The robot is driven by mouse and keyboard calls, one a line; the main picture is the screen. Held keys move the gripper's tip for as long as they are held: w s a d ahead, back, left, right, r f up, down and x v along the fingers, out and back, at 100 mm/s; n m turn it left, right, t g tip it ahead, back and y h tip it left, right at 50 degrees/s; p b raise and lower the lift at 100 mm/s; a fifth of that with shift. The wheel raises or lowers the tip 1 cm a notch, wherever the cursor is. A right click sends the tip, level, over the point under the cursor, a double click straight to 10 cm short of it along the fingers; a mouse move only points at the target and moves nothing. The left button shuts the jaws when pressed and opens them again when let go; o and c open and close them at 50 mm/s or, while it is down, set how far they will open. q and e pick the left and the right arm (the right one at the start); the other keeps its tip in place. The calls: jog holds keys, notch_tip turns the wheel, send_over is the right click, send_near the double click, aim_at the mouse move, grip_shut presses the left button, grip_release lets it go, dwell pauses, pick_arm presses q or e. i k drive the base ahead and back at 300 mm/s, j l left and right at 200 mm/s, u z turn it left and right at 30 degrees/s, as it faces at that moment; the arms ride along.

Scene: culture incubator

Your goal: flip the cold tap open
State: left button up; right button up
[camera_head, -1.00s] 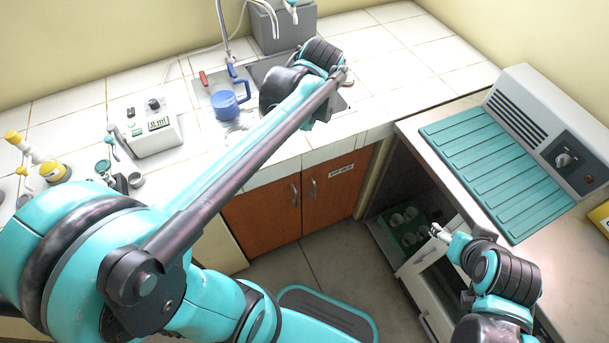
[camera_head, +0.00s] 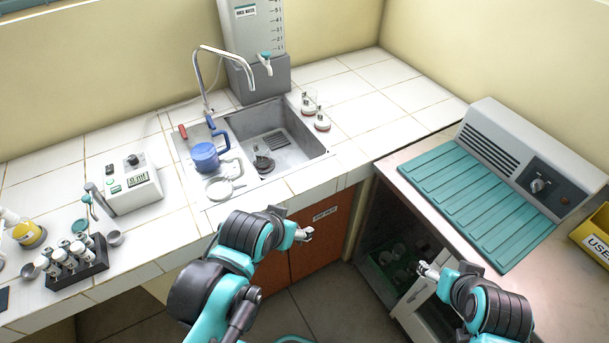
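The sink tap is a tall bent metal spout (camera_head: 205,80) behind the left part of the sink. A blue lever (camera_head: 213,124) sits at its base on the right, and a red lever (camera_head: 183,131) on the left. The blue lever appears to be the cold tap; both levers look tilted, though they are small. My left gripper (camera_head: 305,235) is in front of the counter by the wooden cabinet doors, well away from the tap and holding nothing visible. My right gripper (camera_head: 428,271) is low at the right, near a white cabinet door. Finger openings are too small to tell.
The sink basin (camera_head: 292,150) lies to the right. A water tank (camera_head: 258,70) stands behind. A white instrument (camera_head: 130,186) and vial rack (camera_head: 78,265) are left.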

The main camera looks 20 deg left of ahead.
aim_at(211, 124)
jog(key=u, duration=1.4)
